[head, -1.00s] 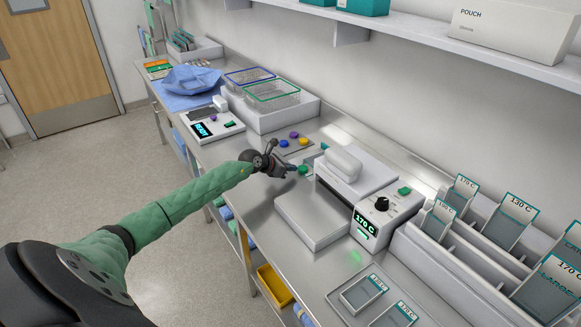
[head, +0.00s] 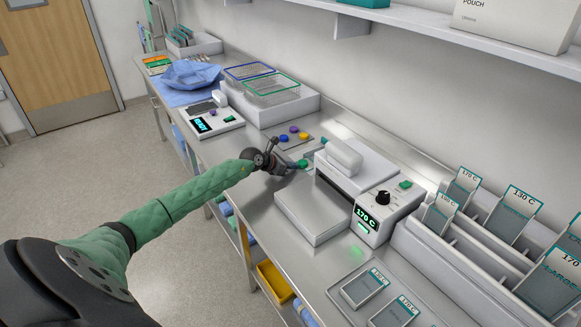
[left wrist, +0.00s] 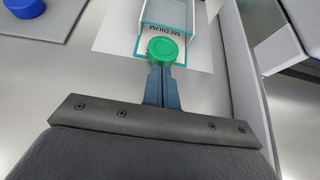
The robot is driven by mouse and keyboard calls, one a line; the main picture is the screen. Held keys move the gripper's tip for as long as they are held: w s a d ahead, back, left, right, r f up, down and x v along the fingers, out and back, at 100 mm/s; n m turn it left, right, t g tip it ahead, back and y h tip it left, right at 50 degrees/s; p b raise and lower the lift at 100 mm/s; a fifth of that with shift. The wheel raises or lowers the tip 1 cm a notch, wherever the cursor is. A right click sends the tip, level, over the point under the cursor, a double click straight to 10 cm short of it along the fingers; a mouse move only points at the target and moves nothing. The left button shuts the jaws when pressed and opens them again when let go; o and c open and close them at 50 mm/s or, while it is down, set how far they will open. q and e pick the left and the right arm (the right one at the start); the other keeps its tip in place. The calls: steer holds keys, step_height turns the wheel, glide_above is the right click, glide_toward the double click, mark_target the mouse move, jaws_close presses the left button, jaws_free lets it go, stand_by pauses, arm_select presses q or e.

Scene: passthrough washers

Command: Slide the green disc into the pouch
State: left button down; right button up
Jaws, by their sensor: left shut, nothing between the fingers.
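The green disc (head: 302,163) lies flat on the bench, just left of the white heat sealer. In the left wrist view the green disc (left wrist: 162,49) overlaps the near edge of a clear, teal-edged pouch (left wrist: 180,15) marked MEDIUM. I cannot tell whether any of the disc is inside the pouch. My left gripper (head: 292,167) is shut and empty. In the left wrist view its closed fingertips (left wrist: 161,72) are right behind the disc, touching or nearly touching it. My right gripper is not in view.
The heat sealer (head: 372,192) showing 170 C stands right of the disc. Blue, purple and yellow discs (head: 304,135) lie on a grey mat beyond. Wire baskets (head: 268,89) stand farther back. A pouch rack (head: 470,245) and flat pouches (head: 365,288) are at right.

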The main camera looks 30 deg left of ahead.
mark_target(308, 160)
arm_select(q)
steer(key=shift+w+d+b, duration=0.35)
steer(key=shift+w+d, duration=0.1)
steer(key=shift+w, duration=0.6)
steer(key=shift+w+d+b, duration=0.3)
steer(key=shift+w+d, duration=0.2)
steer(key=shift+w, duration=0.6)
steer(key=shift+w+d+b, duration=0.35)
steer(key=shift+w+d, duration=0.1)
steer(key=shift+w, duration=0.6)
steer(key=shift+p+v, duration=0.85)
steer(key=shift+v, duration=0.6)
steer(key=shift+p+v, duration=0.7)
steer(key=shift+v, duration=0.8)
